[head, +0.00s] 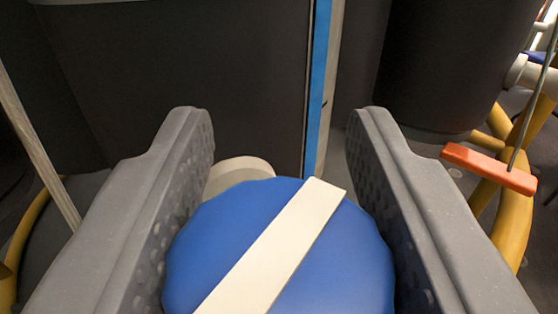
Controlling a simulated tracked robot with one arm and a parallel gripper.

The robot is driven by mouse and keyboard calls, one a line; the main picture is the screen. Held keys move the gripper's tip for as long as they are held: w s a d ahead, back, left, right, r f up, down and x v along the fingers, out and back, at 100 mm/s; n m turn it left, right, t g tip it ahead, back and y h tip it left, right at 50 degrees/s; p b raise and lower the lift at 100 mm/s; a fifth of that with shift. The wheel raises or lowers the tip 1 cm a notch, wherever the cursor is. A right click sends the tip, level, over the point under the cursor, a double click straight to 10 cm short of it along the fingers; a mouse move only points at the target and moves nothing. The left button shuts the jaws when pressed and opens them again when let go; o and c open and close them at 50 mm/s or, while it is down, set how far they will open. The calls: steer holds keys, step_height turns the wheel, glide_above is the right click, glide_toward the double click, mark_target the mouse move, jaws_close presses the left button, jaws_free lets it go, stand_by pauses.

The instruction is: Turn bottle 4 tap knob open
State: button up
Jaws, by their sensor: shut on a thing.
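A round blue tap knob (205,250) with a raised white bar (275,250) across its face fills the lower middle of the head view. The bar slants from lower left to upper right. My gripper (280,130) has one grey finger on each side of the knob and is shut on it. The fingertips reach past the knob. A pale cream round part (238,172) shows just behind the knob, partly hidden by it. No bottle number is visible.
A dark panel (180,90) stands behind, with a blue vertical strip (318,85) at its right edge. At right are a dark cylinder (455,65), yellow tubes (515,215) and an orange bar (489,168) on a thin cord. A pale slanted rod (38,150) is at left.

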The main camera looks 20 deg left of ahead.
steer(key=shift+r, duration=0.1)
steer(key=o, duration=1)
steer(key=shift+s+d, duration=0.25)
steer(key=shift+s, duration=0.2)
steer(key=b+v, duration=0.1)
steer(key=v, duration=1.1)
steer(key=shift+s, duration=0.4)
